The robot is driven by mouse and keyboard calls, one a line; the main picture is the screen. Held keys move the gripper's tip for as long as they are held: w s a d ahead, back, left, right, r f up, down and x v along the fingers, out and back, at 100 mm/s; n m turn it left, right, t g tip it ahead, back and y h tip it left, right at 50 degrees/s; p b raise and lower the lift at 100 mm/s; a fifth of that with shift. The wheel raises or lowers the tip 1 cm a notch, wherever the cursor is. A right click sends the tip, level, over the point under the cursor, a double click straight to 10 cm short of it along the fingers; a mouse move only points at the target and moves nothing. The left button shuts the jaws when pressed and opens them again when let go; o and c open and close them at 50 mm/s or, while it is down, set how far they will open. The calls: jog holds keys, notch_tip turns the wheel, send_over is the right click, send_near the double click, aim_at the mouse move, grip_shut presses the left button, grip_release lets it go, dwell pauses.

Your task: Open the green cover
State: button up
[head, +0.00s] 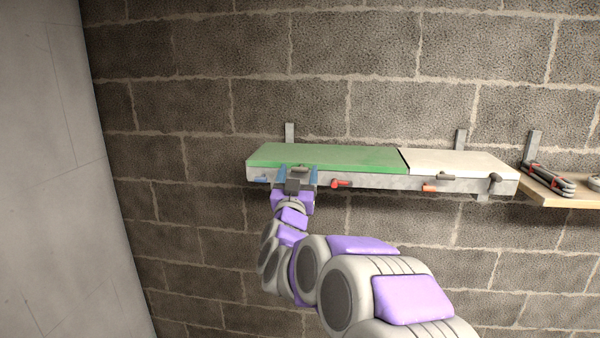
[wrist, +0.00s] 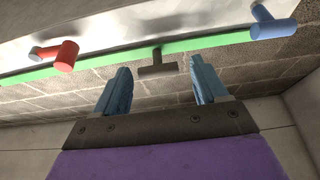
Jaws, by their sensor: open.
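The green cover (head: 330,157) lies flat and closed over the left part of a long grey wall-mounted box (head: 385,182). In the wrist view its green edge (wrist: 205,42) runs across the top. A small dark T-shaped handle (wrist: 157,69) sticks out from that edge. My gripper (head: 298,173) is at the front edge of the cover, toward its left end. Its blue fingers are open, one on each side of the handle, as the wrist view of my gripper (wrist: 159,66) shows. I cannot tell whether the handle lies between the tips or just beyond them.
A white cover (head: 460,163) closes the box's right part. Along the front are a blue knob (wrist: 272,22), a red knob (head: 341,184), an orange knob (head: 430,188) and dark knobs. A wooden shelf (head: 560,200) with dark tools (head: 548,180) is at right. A brick wall stands behind.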

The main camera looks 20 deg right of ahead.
jog(key=shift+w+a+r, duration=0.2)
jog(key=shift+w, duration=0.1)
jog(key=shift+d, duration=0.75)
jog(key=c, duration=0.4)
jog(key=shift+a+f, duration=0.1)
jog(key=shift+a, duration=0.15)
jog(key=c, duration=0.3)
grip_shut()
